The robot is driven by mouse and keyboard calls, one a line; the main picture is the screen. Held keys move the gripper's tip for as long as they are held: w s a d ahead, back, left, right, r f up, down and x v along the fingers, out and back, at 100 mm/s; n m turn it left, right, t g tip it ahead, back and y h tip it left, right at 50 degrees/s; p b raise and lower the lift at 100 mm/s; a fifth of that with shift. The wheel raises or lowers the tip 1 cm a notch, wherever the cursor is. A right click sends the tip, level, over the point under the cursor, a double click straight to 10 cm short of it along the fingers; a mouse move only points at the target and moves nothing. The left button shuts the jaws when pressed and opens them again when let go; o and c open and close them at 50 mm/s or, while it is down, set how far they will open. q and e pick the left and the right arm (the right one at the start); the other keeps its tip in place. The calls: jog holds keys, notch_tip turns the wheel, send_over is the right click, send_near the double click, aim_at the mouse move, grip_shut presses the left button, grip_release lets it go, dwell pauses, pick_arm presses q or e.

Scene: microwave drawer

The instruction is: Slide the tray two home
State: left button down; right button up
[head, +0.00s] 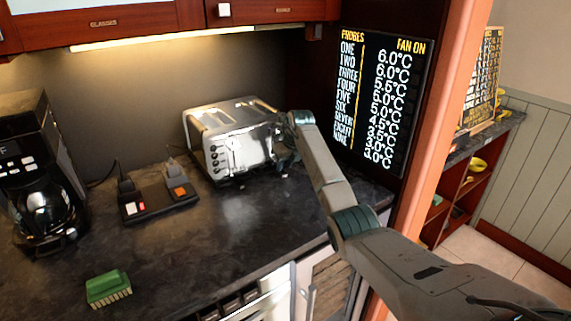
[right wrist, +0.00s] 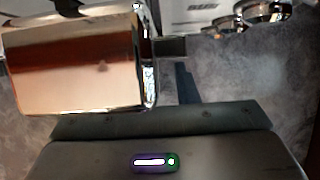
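A chrome toaster (head: 232,148) with several knobs on its front stands at the back of the dark counter. My right gripper (head: 285,145) is at the toaster's right end, close to or against it; its fingertips are hard to make out there. In the right wrist view a shiny metal block (right wrist: 75,62) with a brownish reflection fills the upper left, and I cannot tell which part it is. Whether the right fingers are open or shut is unclear. No tray marked two can be made out. My left gripper is out of view.
A green brush (head: 108,289) lies near the front. A display panel (head: 382,100) hangs at the right. The middle counter is clear.

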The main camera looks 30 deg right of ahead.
jog(key=shift+s+a+f, duration=0.1)
jog(key=shift+f, duration=0.1)
jog(key=shift+s+d+r+p, duration=0.1)
jog(key=shift+s+d+p, duration=0.2)
jog(key=shift+p, duration=0.45)
jog(key=shift+s+d+r, duration=0.1)
jog(key=shift+s+r, duration=0.1)
jog(key=shift+s, duration=0.35)
jog(key=shift+s+d+r+p, duration=0.1)
jog(key=shift+s+r+p, duration=0.2)
jog(key=shift+p, duration=0.6)
jog(key=shift+s+p, duration=0.35)
jog(key=s+p, duration=0.2)
jog(key=s+r+p, duration=0.1)
jog(key=s, duration=0.1)
jog(key=shift+s+d+r+p, duration=0.15)
jog(key=shift+s+p, duration=0.1)
jog(key=shift+p, duration=0.15)
jog(key=shift+s+r, duration=0.1)
jog(key=shift+s, duration=0.4)
